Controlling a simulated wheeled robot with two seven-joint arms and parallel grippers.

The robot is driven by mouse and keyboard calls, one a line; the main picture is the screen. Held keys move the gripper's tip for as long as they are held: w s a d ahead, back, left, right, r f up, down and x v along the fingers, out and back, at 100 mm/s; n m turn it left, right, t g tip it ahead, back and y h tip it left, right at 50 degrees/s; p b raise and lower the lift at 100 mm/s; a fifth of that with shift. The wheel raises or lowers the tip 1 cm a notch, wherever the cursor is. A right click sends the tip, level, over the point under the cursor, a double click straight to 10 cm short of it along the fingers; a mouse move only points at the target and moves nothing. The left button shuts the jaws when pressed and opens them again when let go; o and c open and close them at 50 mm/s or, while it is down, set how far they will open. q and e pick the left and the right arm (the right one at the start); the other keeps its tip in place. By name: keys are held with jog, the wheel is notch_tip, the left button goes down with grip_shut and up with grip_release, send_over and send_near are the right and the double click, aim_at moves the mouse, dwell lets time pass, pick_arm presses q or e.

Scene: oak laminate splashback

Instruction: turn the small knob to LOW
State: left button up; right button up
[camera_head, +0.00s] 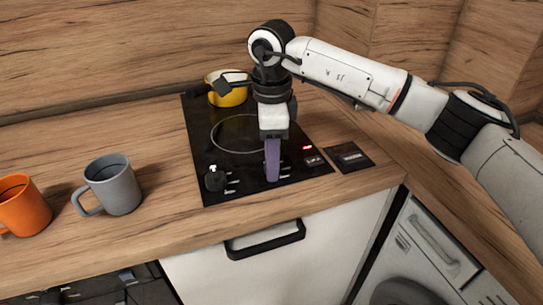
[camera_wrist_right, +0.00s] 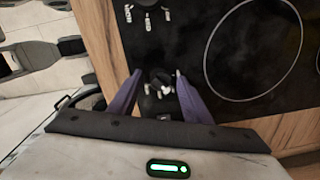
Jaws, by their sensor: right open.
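My right gripper (camera_head: 272,178), with purple fingers, points down over the front part of the black cooktop (camera_head: 205,140). In the right wrist view the gripper (camera_wrist_right: 157,78) is open, its fingers on either side of a small dark knob (camera_wrist_right: 158,88) with pale marks. I cannot tell whether the fingers touch it. In the head view the gripper hides this knob. Another black knob (camera_head: 214,178) stands at the cooktop's front left, beside white marks; it also shows at the top of the right wrist view (camera_wrist_right: 147,3). I cannot read the knob settings or labels.
A yellow pot (camera_head: 228,95) stands at the cooktop's back. A grey mug (camera_head: 113,186) and an orange mug (camera_head: 22,205) stand on the counter at left. A small dark panel (camera_head: 349,157) lies right of the cooktop. A red display (camera_head: 307,147) glows on the cooktop.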

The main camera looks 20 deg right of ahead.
jog(key=shift+r, duration=0.15)
notch_tip(320, 180, up, 10)
jog(key=shift+s, duration=0.2)
dwell(0.4)
